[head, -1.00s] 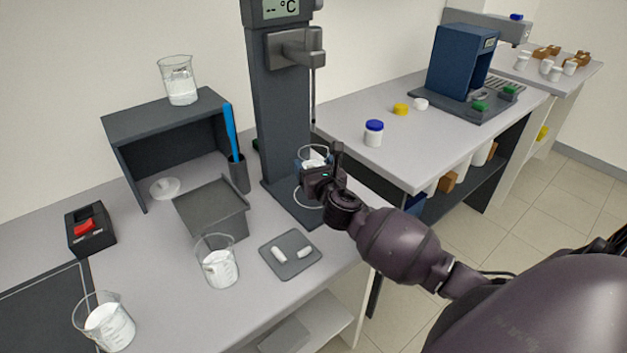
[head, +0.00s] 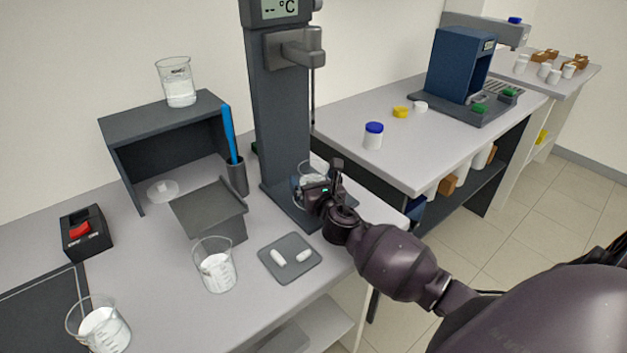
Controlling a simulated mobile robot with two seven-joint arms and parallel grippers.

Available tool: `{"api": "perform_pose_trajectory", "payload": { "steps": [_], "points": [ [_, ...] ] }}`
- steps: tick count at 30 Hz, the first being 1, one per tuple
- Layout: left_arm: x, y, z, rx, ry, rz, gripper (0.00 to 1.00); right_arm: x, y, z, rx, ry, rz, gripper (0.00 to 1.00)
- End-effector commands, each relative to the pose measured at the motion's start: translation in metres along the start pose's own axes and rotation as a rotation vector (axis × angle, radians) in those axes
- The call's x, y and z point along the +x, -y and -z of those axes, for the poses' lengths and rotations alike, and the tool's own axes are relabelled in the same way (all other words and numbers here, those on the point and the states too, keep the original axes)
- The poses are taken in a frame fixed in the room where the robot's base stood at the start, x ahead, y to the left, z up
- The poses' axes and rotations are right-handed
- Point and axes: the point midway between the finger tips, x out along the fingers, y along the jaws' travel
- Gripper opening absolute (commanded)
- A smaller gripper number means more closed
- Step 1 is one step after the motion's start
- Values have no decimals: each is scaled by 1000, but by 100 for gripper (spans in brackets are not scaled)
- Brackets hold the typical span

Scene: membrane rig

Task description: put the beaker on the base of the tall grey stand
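The tall grey stand (head: 283,110) rises at the back of the near bench, with a display at its top. Its flat dark base (head: 277,196) reaches forward over the bench. A clear beaker (head: 311,169) with white contents is over the base, in front of the column. My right gripper (head: 318,192) is shut on this beaker from the front right and hides much of its lower part. The beaker looks upright and very low over the base; I cannot tell whether it touches. My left gripper is not in view.
Other beakers stand on the front bench (head: 214,266), at the front left (head: 98,325) and on a dark shelf box (head: 165,118). A grey tray with white pieces (head: 289,258), a lidded grey box (head: 208,212) and a pen holder (head: 236,177) are left of the arm.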

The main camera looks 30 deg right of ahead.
Motion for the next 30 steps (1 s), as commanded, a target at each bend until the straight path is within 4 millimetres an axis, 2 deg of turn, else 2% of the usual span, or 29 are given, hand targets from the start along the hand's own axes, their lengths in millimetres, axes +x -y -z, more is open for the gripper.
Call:
{"api": "perform_pose_trajectory", "payload": {
  "steps": [7,10,24,30],
  "points": [
    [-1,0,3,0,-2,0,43,0,0,-4,0,1,0,100],
    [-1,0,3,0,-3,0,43,-9,0,-3,0,0,-1,100],
    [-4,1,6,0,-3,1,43,-93,0,-2,1,-1,0,100],
    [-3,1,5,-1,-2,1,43,-114,0,-2,1,-1,0,100]
  ]
}}
